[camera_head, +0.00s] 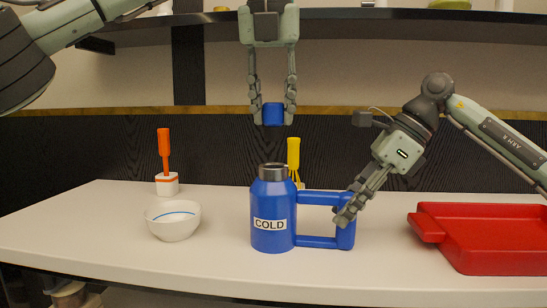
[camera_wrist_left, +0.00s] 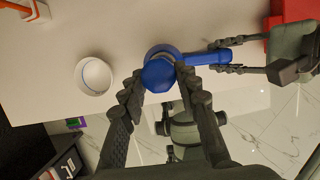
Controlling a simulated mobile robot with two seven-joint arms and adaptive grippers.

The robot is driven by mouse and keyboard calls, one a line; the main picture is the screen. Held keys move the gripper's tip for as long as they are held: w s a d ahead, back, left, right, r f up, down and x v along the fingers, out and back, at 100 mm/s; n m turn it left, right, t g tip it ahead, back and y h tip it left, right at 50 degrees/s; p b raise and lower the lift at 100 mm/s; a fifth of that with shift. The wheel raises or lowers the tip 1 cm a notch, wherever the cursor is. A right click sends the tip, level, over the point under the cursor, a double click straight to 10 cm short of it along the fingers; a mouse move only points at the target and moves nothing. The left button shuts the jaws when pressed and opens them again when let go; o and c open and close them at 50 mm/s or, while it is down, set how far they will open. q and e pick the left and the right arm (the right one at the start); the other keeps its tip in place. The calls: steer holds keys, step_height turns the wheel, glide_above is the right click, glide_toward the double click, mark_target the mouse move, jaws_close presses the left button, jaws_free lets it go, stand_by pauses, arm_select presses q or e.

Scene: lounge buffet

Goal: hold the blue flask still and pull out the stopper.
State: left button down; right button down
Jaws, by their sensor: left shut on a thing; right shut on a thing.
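The blue flask (camera_head: 273,216) with a "COLD" label stands upright on the white counter, its grey metal neck open at the top. My left gripper (camera_head: 272,108) points down above it and is shut on the blue stopper (camera_head: 272,116), which is clear of the neck with a visible gap. In the left wrist view the stopper (camera_wrist_left: 158,76) sits between the fingertips and hides most of the flask's top. My right gripper (camera_head: 346,213) is shut on the flask's handle (camera_head: 318,242) at its outer side; it also shows in the left wrist view (camera_wrist_left: 232,56).
A white bowl (camera_head: 173,222) with a blue stripe stands left of the flask. An orange-handled brush (camera_head: 164,150) in a holder is behind it, and a yellow utensil (camera_head: 294,153) behind the flask. A red tray (camera_head: 490,262) lies at right. A dark shelf (camera_head: 400,14) runs above.

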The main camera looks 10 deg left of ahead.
arm_select(q)
steer(key=shift+r, duration=0.1)
arm_select(e)
steer(key=shift+d+f, duration=0.15)
steer(key=shift+f, duration=0.25)
arm_select(q)
steer(key=shift+r, duration=0.5)
arm_select(e)
steer(key=c, duration=1.6)
jaws_free()
arm_select(q)
steer(key=shift+w+f, duration=0.15)
arm_select(e)
steer(key=o, duration=0.3)
steer(key=shift+w, duration=0.1)
steer(key=shift+o, duration=1)
steer(key=shift+r, duration=0.2)
steer(key=v, duration=0.7)
steer(key=shift+r, duration=0.35)
steer(key=shift+d, duration=0.1)
